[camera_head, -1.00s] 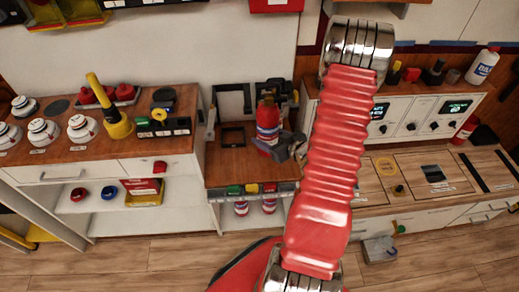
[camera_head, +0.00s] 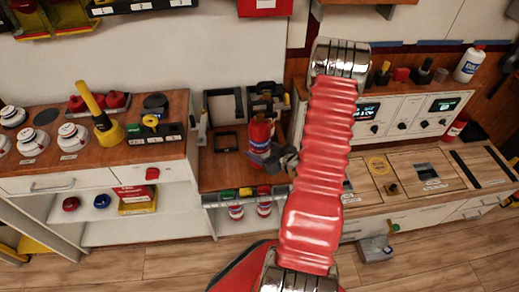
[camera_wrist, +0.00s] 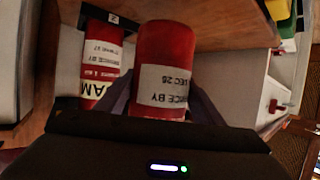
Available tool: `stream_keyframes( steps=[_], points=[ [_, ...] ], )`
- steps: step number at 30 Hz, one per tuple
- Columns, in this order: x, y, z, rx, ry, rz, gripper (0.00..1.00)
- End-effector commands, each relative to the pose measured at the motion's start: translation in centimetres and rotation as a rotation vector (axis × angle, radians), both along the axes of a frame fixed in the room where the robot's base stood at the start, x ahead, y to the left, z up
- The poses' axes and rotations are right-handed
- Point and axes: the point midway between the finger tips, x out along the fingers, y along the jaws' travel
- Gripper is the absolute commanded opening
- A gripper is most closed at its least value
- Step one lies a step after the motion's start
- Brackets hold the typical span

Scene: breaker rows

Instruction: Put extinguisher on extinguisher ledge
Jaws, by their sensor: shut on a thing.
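The red extinguisher (camera_head: 259,133) with a white label is upright above the small wooden counter (camera_head: 215,180); I cannot tell whether it touches. My gripper (camera_head: 272,156) is shut on it from the right. In the wrist view the held extinguisher (camera_wrist: 166,58) fills the space between my fingers, its label upside down, reading "DEC 26". A second red cylinder (camera_wrist: 100,65) with a foam label is beyond it to the left. No ledge is clearly marked as the extinguisher ledge in the head view.
Two red-and-white cylinders (camera_head: 236,212) stand on the shelf under the counter, below a row of coloured blocks. Black frames (camera_head: 222,105) stand at the counter's back. A bench with knobs and a yellow handle (camera_head: 95,105) is on the left. A control console (camera_head: 400,115) is on the right.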

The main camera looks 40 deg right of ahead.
Motion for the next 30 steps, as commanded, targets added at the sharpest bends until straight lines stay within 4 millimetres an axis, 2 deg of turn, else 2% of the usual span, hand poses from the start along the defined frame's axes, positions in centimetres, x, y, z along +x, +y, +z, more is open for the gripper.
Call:
stream_keyframes(
  steps=[5,18,30],
  points=[
    [0.1,-0.1,-0.3,-0.002,-0.006,0.0,0.0],
    [0.0,-0.1,-3.7,-0.003,-0.006,-0.001,0.0],
    [0.0,-0.2,-4.0,-0.003,-0.006,-0.002,0.0]
  ],
)
